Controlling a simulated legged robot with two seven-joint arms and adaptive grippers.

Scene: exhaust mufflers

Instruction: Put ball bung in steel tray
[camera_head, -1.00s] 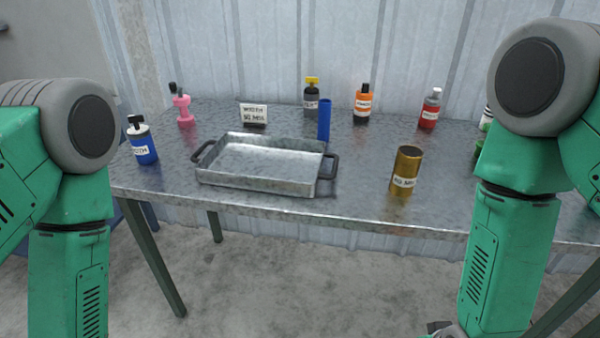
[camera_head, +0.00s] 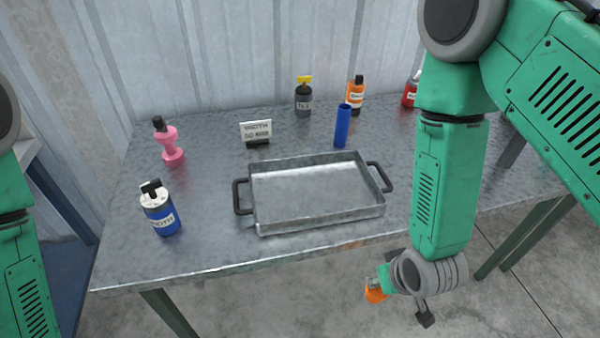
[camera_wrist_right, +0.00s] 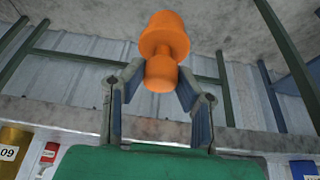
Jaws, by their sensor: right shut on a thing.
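The steel tray (camera_head: 315,226) is a shallow, empty rectangular pan with a dark handle at each end, lying on the metal table. My right gripper (camera_head: 384,285) hangs in front of the table's front edge, below and to the right of the tray. It is shut on an orange bung (camera_head: 376,294). In the right wrist view the orange bung (camera_wrist_right: 164,35) has a wide rounded part and a smaller ball-like end, and the right gripper's fingers (camera_wrist_right: 158,82) close around the smaller end. My left gripper is out of view; only part of the left arm shows.
On the table (camera_head: 215,215) stand a blue bottle (camera_head: 160,213), a pink part (camera_head: 170,143), a sign (camera_head: 256,131), a blue cylinder (camera_head: 342,127), a grey bottle (camera_head: 303,101) and an orange bottle (camera_head: 355,96). Bare tabletop surrounds the tray. My right arm covers the table's right part.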

